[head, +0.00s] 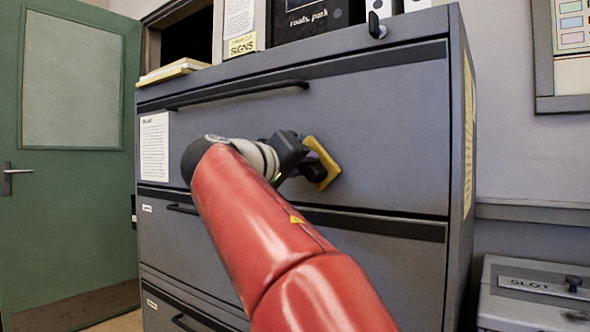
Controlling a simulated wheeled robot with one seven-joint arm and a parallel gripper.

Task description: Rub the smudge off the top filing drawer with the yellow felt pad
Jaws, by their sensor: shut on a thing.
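The yellow felt pad (323,161) is held at the end of my red arm, in front of the top filing drawer (400,125). My gripper (312,168) is shut on the pad. The pad is tilted and sits close to the drawer's grey face, right of its middle; I cannot tell whether it touches. The top drawer is closed, with a long black handle (240,94) along its upper part. I see no smudge on the bare part of the face; the pad, gripper and arm hide some of it.
A white paper sheet (154,147) is stuck on the drawer's left end. A grey slot box (535,290) is at the lower right, a green door (75,180) at the left.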

